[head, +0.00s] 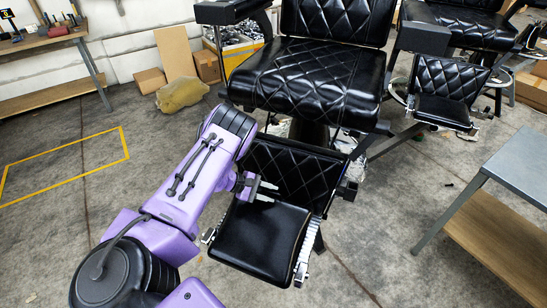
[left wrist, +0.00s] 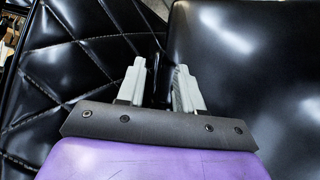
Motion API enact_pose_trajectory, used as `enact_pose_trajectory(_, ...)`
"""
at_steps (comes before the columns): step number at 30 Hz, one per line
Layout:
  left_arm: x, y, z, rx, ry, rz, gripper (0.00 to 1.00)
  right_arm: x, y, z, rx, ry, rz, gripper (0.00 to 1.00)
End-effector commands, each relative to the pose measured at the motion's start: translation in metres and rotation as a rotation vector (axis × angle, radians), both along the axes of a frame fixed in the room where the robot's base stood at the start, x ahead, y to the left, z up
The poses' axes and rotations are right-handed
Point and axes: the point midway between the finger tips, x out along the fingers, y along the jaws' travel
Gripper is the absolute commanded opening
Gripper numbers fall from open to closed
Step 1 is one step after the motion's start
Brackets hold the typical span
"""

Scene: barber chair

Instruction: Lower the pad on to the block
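The black footrest of the near barber chair shows in the head view. It has a smooth pad (head: 258,240) in front and a quilted panel (head: 300,175) sloping up behind it. My left gripper (head: 266,191) is over the line where the two meet, its fingers parted. In the left wrist view the gripper (left wrist: 160,88) has the quilted panel (left wrist: 70,65) on its left and the smooth pad (left wrist: 240,60) on its right. A narrow black edge shows between the fingers; contact is unclear. I cannot make out a separate block. My right gripper is out of view.
The chair seat (head: 310,80) rises just behind the footrest. Toothed metal strips flank the smooth pad. A grey table (head: 520,165) with a wooden shelf stands at right. A second chair is at the back right. Open floor lies at left, with a yellow marked outline.

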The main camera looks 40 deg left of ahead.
Motion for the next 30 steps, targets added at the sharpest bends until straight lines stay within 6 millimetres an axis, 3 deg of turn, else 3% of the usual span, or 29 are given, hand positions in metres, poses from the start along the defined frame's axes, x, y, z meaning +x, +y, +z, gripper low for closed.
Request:
enact_pose_trajectory(6, -0.031, 0.032, 0.032, -0.001, -0.01, 0.007, 0.35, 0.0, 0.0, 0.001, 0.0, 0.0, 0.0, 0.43)
enact_pose_trajectory(12, -0.049, 0.048, 0.049, -0.002, -0.013, 0.006, 0.35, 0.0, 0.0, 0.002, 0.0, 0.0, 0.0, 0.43)
enact_pose_trajectory(30, -0.052, 0.051, 0.051, -0.002, -0.014, 0.005, 0.35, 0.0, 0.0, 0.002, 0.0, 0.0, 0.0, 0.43)
